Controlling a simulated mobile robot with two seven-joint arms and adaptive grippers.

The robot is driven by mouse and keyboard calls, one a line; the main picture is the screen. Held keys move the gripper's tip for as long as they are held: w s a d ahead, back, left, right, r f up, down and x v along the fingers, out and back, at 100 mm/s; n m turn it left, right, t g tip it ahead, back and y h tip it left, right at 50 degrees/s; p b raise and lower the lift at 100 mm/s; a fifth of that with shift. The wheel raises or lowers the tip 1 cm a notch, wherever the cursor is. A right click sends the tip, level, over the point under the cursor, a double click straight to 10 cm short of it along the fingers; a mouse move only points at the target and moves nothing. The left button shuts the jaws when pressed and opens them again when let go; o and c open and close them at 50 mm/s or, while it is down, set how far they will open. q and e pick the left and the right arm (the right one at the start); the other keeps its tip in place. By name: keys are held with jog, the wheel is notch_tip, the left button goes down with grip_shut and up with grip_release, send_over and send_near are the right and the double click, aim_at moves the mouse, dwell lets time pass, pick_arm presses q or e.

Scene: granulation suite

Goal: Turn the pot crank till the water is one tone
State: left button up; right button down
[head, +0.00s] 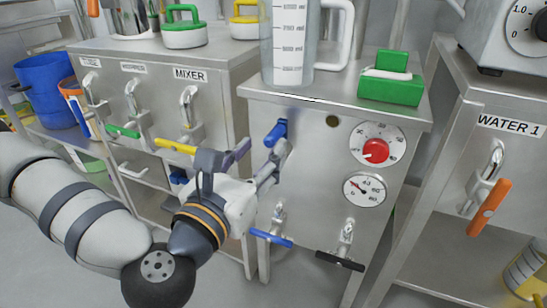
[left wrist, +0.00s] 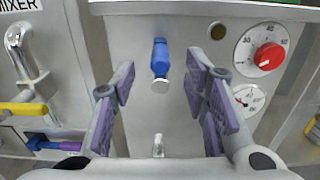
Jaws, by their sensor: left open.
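A blue handle (head: 276,133) sticks out from the front of the middle steel cabinet (head: 310,205), below its top edge. In the left wrist view the blue handle (left wrist: 161,58) has a round, pale metal end and points toward me. My left gripper (head: 258,165) is open and empty in front of the cabinet. In the wrist view its purple-padded fingers (left wrist: 163,88) stand on either side of the handle's line, with no contact visible. I cannot tell for sure whether this handle is the pot crank. No water surface shows clearly. My right gripper is out of view.
A red knob dial (head: 375,150) and a gauge (head: 364,189) are right of the handle. Blue (head: 271,239) and black (head: 340,262) tap levers sit below. The MIXER cabinet (head: 160,65) is left.

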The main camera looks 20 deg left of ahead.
aim_at(281, 129)
pick_arm(q)
jog(key=w+b, duration=0.1)
jog(key=w, duration=0.4)
jog(key=w+b, duration=0.1)
jog(key=w, duration=0.3)
jog(key=shift+w+d+f, duration=0.15)
jog(key=shift+w+f, duration=0.05)
jog(key=shift+w, duration=0.15)
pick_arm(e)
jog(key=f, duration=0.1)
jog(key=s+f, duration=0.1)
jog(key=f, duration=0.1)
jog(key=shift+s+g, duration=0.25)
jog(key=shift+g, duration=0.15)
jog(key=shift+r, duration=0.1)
pick_arm(q)
grip_shut()
